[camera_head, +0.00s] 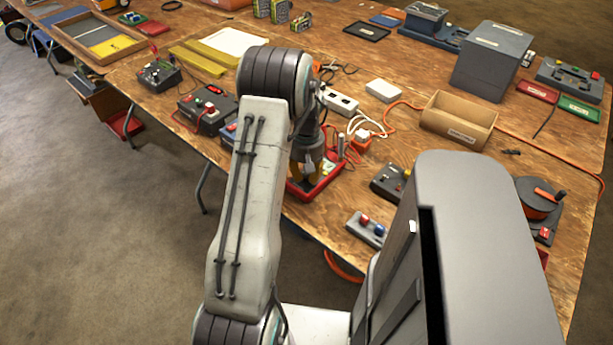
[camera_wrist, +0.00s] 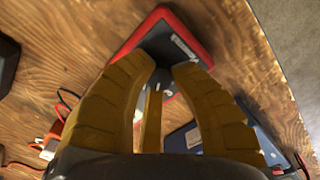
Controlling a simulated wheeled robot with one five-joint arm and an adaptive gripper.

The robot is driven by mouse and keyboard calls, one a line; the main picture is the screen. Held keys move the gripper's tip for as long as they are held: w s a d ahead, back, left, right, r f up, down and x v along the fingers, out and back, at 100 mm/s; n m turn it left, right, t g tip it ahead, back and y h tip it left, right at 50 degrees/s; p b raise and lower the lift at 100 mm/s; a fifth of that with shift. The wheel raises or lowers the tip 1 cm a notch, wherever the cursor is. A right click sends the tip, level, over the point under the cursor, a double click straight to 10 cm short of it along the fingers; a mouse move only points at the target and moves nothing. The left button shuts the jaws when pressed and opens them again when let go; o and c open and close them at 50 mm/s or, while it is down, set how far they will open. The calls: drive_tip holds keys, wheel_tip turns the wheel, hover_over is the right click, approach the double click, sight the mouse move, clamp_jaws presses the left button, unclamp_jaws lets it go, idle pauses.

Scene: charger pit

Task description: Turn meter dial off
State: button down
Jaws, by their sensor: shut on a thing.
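The meter, a dark body with a red rim and a white label (camera_wrist: 186,47), lies on the wooden table in the wrist view. In the head view its red rim (camera_head: 297,192) shows below my gripper. My gripper (camera_head: 306,178) points down over the meter. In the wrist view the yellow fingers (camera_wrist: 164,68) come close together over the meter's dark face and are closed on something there. The dial itself is mostly hidden between the fingertips, so I cannot tell which way it points.
A blue-grey device (camera_wrist: 192,138) lies beside the meter. A power strip (camera_head: 340,102) with cables and an orange plug stand behind. A cardboard box (camera_head: 458,120) stands to the right.

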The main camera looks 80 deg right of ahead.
drive_tip(key=n+b, duration=0.1)
drive_tip(key=n, duration=0.4)
drive_tip(key=shift+a+f+n, duration=0.1)
drive_tip(key=shift+f+n, duration=0.05)
drive_tip(key=shift+n, duration=0.25)
idle(0.4)
drive_tip(key=c, duration=1)
unclamp_jaws()
drive_tip(key=shift+r, duration=0.25)
wheel_tip(320, 180, up, 12)
drive_tip(key=shift+f, duration=0.1)
idle(0.3)
